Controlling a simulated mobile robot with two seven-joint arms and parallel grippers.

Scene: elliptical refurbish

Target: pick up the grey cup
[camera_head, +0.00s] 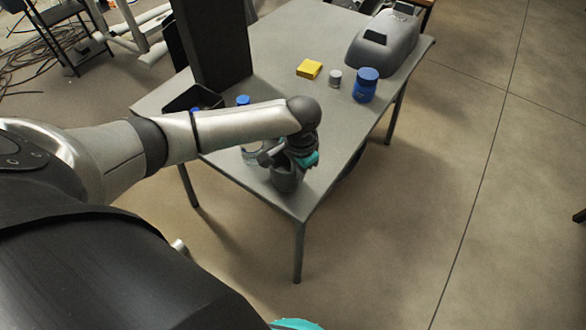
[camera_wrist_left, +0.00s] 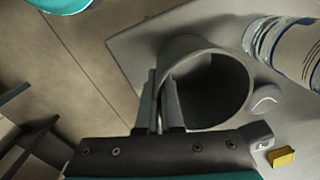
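The grey cup (camera_head: 285,181) stands upright near the front corner of the grey table, partly covered by my left gripper (camera_head: 284,157) in the head view. In the left wrist view the cup (camera_wrist_left: 212,82) shows its open mouth and dark, empty-looking inside, with its handle (camera_wrist_left: 265,98) to the right. The two fingers of my left gripper (camera_wrist_left: 161,98) are close together at the cup's left rim, one outside and one inside, with the wall between them. My right gripper is not in view.
A clear labelled bottle (camera_wrist_left: 288,48) stands close beside the cup. On the table (camera_head: 285,45) are a yellow block (camera_head: 309,69), a small grey jar (camera_head: 335,78), a blue jar (camera_head: 365,86), a grey machine (camera_head: 383,42) and a tall dark panel (camera_head: 213,45). Open floor lies right.

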